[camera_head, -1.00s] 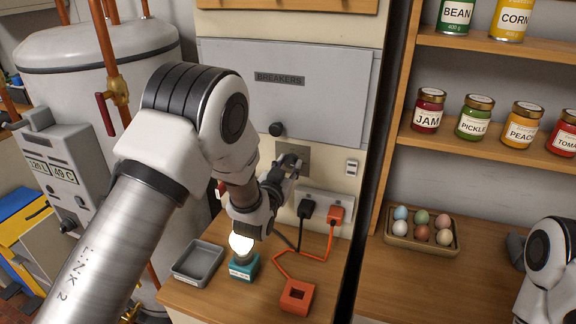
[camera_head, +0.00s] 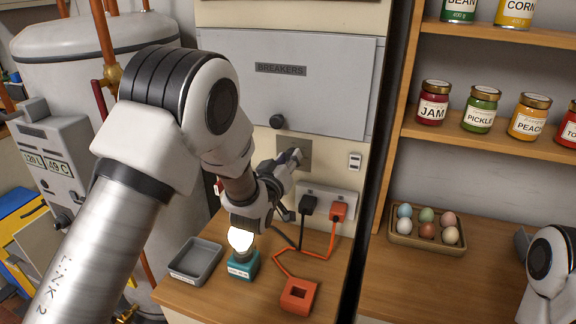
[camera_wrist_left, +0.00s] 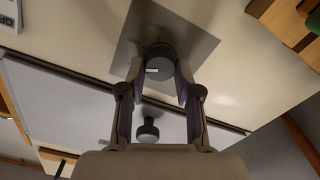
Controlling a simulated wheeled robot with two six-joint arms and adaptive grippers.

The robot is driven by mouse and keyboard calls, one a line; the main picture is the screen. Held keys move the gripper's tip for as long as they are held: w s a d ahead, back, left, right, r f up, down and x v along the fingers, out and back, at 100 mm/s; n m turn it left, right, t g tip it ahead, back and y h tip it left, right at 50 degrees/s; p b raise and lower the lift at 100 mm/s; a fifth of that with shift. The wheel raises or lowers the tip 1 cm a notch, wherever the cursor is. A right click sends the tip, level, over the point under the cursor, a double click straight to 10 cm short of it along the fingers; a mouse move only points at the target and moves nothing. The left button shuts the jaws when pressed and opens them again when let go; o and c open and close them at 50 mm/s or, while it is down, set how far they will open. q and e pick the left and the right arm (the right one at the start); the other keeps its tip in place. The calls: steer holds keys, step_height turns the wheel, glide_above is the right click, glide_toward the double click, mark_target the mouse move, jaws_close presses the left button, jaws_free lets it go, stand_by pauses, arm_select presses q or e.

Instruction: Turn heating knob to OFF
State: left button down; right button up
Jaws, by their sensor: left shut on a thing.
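The heating knob (camera_wrist_left: 159,55) is dark and round with a short white mark on its face. It sits on a square grey metal plate (camera_wrist_left: 190,45) on the cream wall, which also shows in the head view (camera_head: 300,143). My left gripper (camera_head: 291,159) is at this plate, below the breaker panel. In the left wrist view its two fingers (camera_wrist_left: 158,83) are on either side of the knob and shut on it. In the head view the gripper mostly hides the knob.
The breaker panel (camera_head: 325,95) with its black knob (camera_head: 277,121) is just above. A white switch (camera_head: 355,161) and an outlet strip with black (camera_head: 308,205) and orange (camera_head: 338,211) plugs are close by. A lit bulb (camera_head: 240,240) stands beneath my left wrist.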

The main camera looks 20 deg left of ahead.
arm_select(q)
steer(key=shift+a+n+b, duration=0.15)
steer(key=shift+n+b, duration=2.5)
steer(key=shift+n, duration=3.85)
steer(key=shift+w, duration=0.1)
steer(key=c, duration=0.9)
jaws_free()
steer(key=shift+o, duration=0.6)
steer(key=shift+w+d+f, duration=0.15)
steer(key=shift+d, duration=0.05)
steer(key=s, duration=1.2)
steer(key=shift+a, duration=0.25)
